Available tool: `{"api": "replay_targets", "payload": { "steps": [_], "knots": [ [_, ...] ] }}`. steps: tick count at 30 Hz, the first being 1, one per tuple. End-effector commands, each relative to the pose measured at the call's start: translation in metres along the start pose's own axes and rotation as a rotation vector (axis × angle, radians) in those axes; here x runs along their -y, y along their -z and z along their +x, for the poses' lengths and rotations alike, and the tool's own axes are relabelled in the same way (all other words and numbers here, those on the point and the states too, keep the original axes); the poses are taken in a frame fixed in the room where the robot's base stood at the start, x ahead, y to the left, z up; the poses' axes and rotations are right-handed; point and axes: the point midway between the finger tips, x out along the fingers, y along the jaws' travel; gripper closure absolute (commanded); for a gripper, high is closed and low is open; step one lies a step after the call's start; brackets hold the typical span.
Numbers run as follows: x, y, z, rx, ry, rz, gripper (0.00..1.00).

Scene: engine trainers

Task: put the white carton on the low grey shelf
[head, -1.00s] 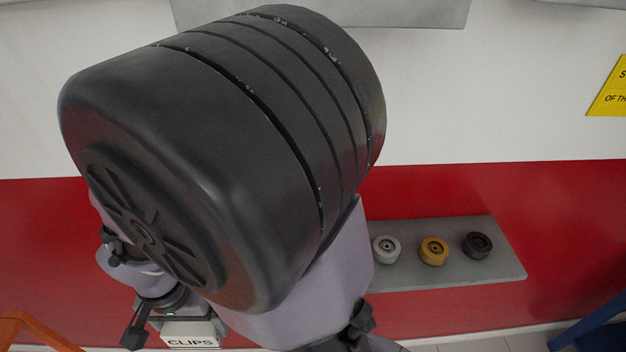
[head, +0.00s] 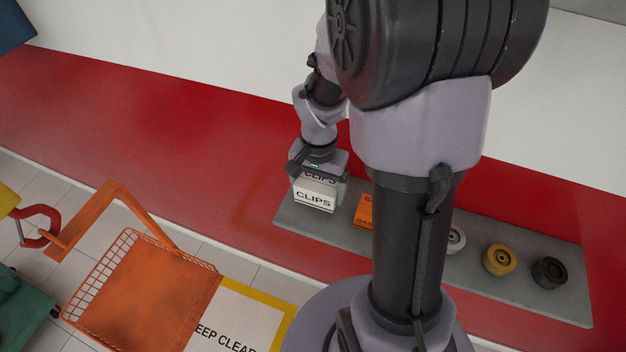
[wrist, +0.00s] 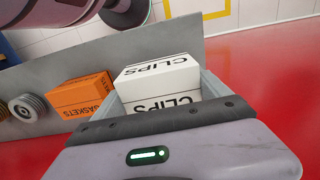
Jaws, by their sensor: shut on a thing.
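The white carton (head: 314,197), lettered CLIPS, is in my gripper (head: 319,182) at the left end of the low grey shelf (head: 550,295). In the wrist view the carton (wrist: 158,74) sits between the two grey jaws, with its lettered faces showing. My gripper is shut on it from above. The carton looks level and over the shelf's end. I cannot tell whether its underside touches the shelf, as its base is hidden in the wrist view.
An orange gaskets box (head: 364,212) stands on the shelf just right of the carton, with a gap. Silver, yellow (head: 499,260) and black (head: 549,272) round parts stand further right. An orange wire-sided cart (head: 150,285) is on the floor at left.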

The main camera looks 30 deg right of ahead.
Motion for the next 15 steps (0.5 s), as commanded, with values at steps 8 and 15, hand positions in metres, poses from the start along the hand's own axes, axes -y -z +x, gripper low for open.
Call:
{"api": "replay_targets", "payload": {
  "steps": [8,15],
  "knots": [
    [-0.002,0.006,0.037,0.0,0.0,0.0,0.7],
    [-0.002,0.006,0.038,-0.001,0.0,0.001,0.7]
  ]
}}
